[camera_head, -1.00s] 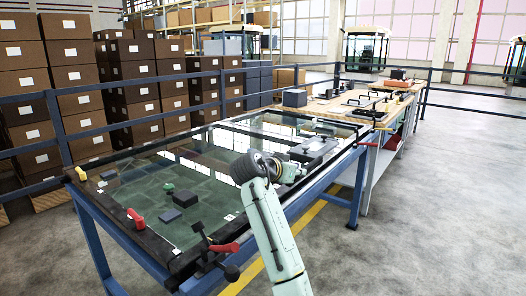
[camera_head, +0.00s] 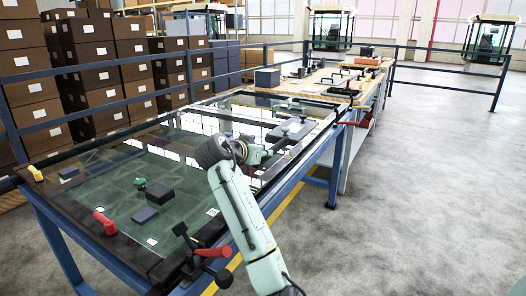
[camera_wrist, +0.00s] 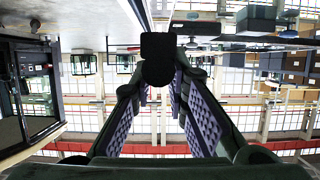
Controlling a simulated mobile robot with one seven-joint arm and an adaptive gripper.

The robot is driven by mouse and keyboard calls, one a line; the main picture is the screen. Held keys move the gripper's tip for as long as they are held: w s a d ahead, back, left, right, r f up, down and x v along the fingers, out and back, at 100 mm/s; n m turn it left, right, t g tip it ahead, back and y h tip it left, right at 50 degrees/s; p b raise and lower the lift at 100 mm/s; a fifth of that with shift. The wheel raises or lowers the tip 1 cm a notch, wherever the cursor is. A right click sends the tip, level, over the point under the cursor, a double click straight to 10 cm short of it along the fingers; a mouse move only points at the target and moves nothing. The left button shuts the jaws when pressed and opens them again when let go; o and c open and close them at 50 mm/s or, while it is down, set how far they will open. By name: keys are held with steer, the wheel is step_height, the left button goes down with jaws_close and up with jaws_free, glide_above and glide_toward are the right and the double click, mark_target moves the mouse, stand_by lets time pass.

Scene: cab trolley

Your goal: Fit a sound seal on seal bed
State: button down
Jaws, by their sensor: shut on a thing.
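My gripper (camera_head: 264,154) is held out over the far right part of the glass-topped table. In the wrist view my gripper (camera_wrist: 160,82) has both fingers closed in on a small dark block-like piece (camera_wrist: 158,58) at the tips. The piece looks like the seal, but whether it is sound cannot be told. In the head view the held piece is too small to make out. A grey plate with small fittings (camera_head: 292,131) lies on the table just beyond my gripper. I cannot tell which thing is the seal bed.
Blue railings (camera_head: 420,84) and stacked cartons (camera_head: 92,60) lie beyond. The floor at right is clear.

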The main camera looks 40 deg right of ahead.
mark_target(263, 180)
steer(key=shift+f+b, duration=1.8)
steer(key=shift+f, duration=1.2)
steer(key=shift+f, duration=0.15)
steer(key=c, duration=1.5)
jaws_free()
